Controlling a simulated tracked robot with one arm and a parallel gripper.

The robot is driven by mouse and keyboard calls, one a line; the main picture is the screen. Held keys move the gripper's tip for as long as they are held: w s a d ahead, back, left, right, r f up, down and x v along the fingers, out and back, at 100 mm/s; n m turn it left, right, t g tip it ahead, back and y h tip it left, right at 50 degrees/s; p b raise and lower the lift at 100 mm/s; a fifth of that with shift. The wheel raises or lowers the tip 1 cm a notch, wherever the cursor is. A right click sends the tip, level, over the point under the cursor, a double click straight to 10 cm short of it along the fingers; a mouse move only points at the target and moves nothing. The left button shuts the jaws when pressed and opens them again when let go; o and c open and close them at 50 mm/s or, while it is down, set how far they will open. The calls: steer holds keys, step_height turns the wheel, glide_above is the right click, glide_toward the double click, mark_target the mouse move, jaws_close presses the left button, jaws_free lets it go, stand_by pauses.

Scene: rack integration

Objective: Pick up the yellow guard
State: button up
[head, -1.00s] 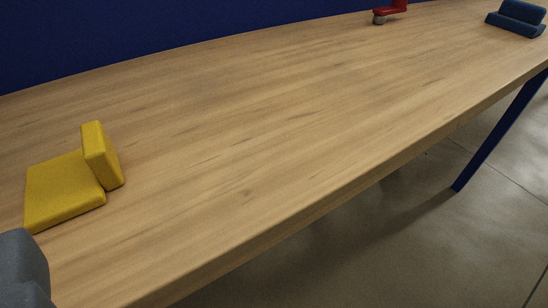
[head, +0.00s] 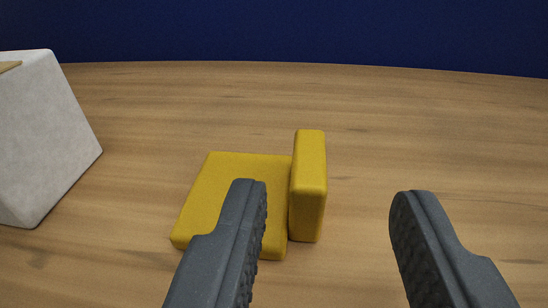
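The yellow guard (head: 309,187) lies on the wooden table (head: 430,150). It has a flat plate on the left and an upright wall along its right side. My gripper (head: 324,195) is open, its two dark grey fingers wide apart and pointing at the guard. The left finger covers part of the flat plate in the picture. The upright wall shows between the fingers, nearer the left one. The right finger is clear of the guard. I cannot tell how far the fingertips are from the guard; nothing is held.
A pale grey-white block or box (head: 45,140) stands on the table at the left, with a bit of tan on its top. A dark blue panel (head: 300,35) rises behind the table. The table is bare to the right of and behind the guard.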

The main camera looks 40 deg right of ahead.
mark_target(310, 191)
steer(key=b+x, duration=0.1)
steer(key=x, duration=0.4)
steer(key=shift+w+a+b, duration=0.15)
steer(key=shift+w+b, duration=0.15)
steer(key=shift+b, duration=0.05)
steer(key=shift+r, duration=0.1)
jaws_close()
